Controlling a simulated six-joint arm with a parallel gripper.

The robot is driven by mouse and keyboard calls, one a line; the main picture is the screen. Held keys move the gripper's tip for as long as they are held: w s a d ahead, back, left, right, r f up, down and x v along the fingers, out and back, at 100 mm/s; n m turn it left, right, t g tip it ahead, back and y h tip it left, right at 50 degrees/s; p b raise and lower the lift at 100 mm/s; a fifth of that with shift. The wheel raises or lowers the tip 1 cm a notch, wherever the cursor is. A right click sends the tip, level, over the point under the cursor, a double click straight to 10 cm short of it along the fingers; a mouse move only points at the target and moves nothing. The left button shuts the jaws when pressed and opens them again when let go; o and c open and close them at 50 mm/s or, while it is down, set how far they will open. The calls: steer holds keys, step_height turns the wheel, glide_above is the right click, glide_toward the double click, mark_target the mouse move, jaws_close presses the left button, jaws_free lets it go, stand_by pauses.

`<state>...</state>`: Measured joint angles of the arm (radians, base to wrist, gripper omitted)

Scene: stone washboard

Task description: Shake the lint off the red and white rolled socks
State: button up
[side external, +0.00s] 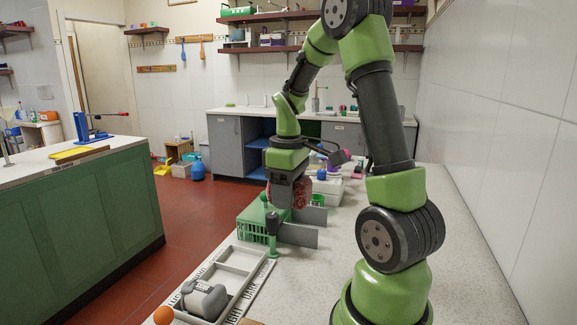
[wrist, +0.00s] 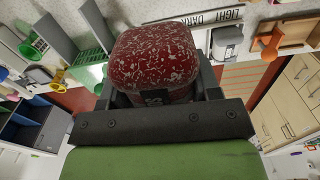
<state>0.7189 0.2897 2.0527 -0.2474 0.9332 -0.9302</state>
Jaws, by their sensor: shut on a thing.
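The red and white rolled socks (wrist: 153,55) fill the upper middle of the wrist view as a dark red rounded roll, with white specks all over its visible face. I cannot tell lint from pattern in the specks. My gripper (side external: 291,190) is shut on the socks, with dark jaws at both sides of the roll. In the side view the red socks (side external: 302,193) are held up above the counter, partly hidden by the jaws. Their underside is hidden.
Below stand a green basket (side external: 257,229), grey upright panels (side external: 297,235) and a dark green post (side external: 272,233). A grey sectioned tray (side external: 243,258) marked LIGHT and DARK holds a grey roll (side external: 205,298). The counter at right (side external: 480,250) is clear.

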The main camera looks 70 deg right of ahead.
step_height(320, 180, down, 4)
steer(key=shift+r, duration=0.2)
step_height(320, 180, up, 11)
steer(key=shift+f, duration=0.1)
step_height(320, 180, down, 11)
steer(key=shift+r, duration=0.1)
step_height(320, 180, up, 11)
steer(key=shift+f, duration=0.1)
step_height(320, 180, down, 11)
stand_by(0.4)
